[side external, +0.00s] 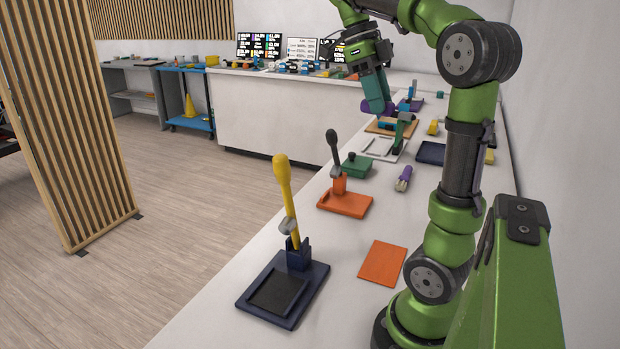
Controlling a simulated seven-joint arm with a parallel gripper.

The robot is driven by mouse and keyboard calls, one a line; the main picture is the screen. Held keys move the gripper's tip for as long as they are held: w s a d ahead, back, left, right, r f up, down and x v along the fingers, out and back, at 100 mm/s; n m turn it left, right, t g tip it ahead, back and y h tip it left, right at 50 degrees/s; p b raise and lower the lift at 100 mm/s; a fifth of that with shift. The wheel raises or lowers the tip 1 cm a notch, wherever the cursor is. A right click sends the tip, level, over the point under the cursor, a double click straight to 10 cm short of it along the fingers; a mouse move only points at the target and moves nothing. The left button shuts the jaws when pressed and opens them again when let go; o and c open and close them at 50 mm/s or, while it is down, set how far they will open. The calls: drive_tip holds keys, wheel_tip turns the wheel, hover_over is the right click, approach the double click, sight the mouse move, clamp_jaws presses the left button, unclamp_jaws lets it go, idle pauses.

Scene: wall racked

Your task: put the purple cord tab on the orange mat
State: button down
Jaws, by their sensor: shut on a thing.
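My gripper (377,103) hangs over the far part of the long white bench, its teal fingers pointing down. It is shut on a purple piece (378,108), seemingly the purple cord tab, which shows small at the fingertips and is partly hidden by them. The piece appears to be above the bench, near a tan board. The orange mat (383,263) is a flat, bare rectangle on the near part of the bench, left of my arm's base and well away from the gripper.
A dark-blue stand with a yellow lever (283,180) and an orange stand with a dark lever (345,203) stand left of the mat. A green block (356,166), a purple-and-grey piece (404,178) and a dark tray (431,153) lie farther back. Bench around the mat is clear.

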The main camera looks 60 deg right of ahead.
drive_tip(key=s+d+m+y, duration=0.1)
drive_tip(key=s+d+m, duration=0.1)
drive_tip(key=s+m, duration=0.15)
approach(382, 260)
drive_tip(key=shift+m, duration=0.25)
drive_tip(key=x, duration=0.6)
drive_tip(key=c, duration=0.7)
unclamp_jaws()
drive_tip(key=shift+c, duration=0.2)
drive_tip(key=shift+r, duration=0.15)
drive_tip(key=v, duration=1.2)
drive_tip(key=shift+s+d, duration=0.15)
drive_tip(key=shift+d, duration=0.05)
